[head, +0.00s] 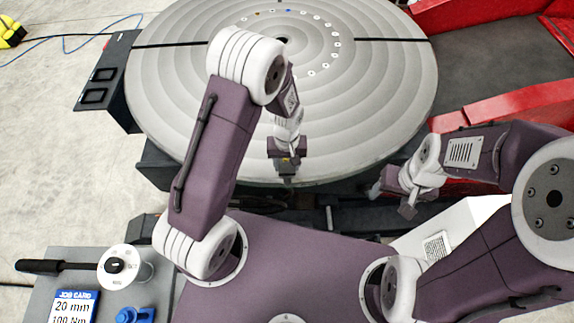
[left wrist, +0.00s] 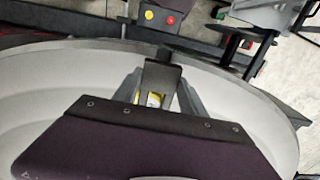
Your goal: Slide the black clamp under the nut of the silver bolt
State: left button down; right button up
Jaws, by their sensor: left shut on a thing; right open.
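My left gripper (head: 287,172) is over the front rim of the large round grey table (head: 375,110). It is shut on a dark piece, which looks like the black clamp (left wrist: 162,74); in the left wrist view this sits between the fingers, with a bit of yellow showing behind it. In the head view the arm and wrist mostly hide the clamp. I cannot make out the silver bolt or its nut in either view. My right gripper (head: 407,203) is open and empty, right of the table's front edge.
Red framework (head: 500,100) stands on the right. The disc has a ring of small holes and is otherwise largely bare.

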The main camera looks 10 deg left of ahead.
pick_arm(q)
jog(key=shift+w, duration=0.2)
dwell(0.4)
jog(key=shift+w+a, duration=0.2)
jog(key=shift+w, duration=0.35)
jog(key=shift+w, duration=0.15)
jog(key=shift+w+a, duration=0.2)
jog(key=shift+w, duration=0.4)
dwell(0.5)
jog(key=shift+w+a, duration=0.25)
jog(key=shift+w, duration=0.45)
jog(key=shift+w, duration=0.15)
jog(key=shift+w+a, duration=0.2)
jog(key=shift+w, duration=0.4)
jog(key=shift+w+p, duration=0.25)
jog(key=shift+p, duration=0.05)
dwell(0.4)
